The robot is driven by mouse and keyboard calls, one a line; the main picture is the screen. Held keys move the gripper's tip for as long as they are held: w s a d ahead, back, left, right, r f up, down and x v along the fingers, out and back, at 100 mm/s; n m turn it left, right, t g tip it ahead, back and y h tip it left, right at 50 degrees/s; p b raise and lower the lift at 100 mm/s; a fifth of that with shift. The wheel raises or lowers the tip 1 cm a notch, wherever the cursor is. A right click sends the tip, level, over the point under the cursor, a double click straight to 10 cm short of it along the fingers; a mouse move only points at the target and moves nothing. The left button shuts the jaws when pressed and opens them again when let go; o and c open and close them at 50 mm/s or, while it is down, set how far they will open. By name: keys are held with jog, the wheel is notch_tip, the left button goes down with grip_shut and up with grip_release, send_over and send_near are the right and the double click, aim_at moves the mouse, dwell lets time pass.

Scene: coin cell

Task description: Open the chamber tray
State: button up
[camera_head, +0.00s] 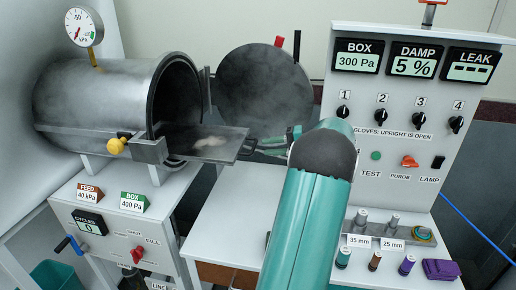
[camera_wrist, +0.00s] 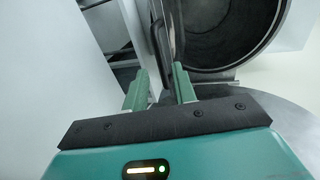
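The chamber (camera_head: 100,105) is a grey metal cylinder at the left in the head view. Its round door (camera_head: 265,85) stands swung open to the right. A flat dark tray (camera_head: 222,146) sticks out of the chamber mouth, with a pale smear on it. My gripper (camera_head: 268,146) is just right of the tray, below the door, partly hidden by my arm. In the wrist view my gripper (camera_wrist: 160,82) has its two green fingers apart. A dark upright edge and bar (camera_wrist: 168,35) show beyond the fingertips; I cannot tell whether they touch.
A control panel (camera_head: 412,110) with knobs and displays stands at the right. Several small cylinders and a purple block (camera_head: 440,270) sit below it. A yellow knob (camera_head: 116,146) is on the chamber's front left. The white bench (camera_head: 225,220) below the tray is clear.

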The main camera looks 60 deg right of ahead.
jog(key=v, duration=0.7)
jog(key=shift+s, duration=0.25)
jog(key=shift+d, duration=0.1)
jog(key=shift+s, duration=0.1)
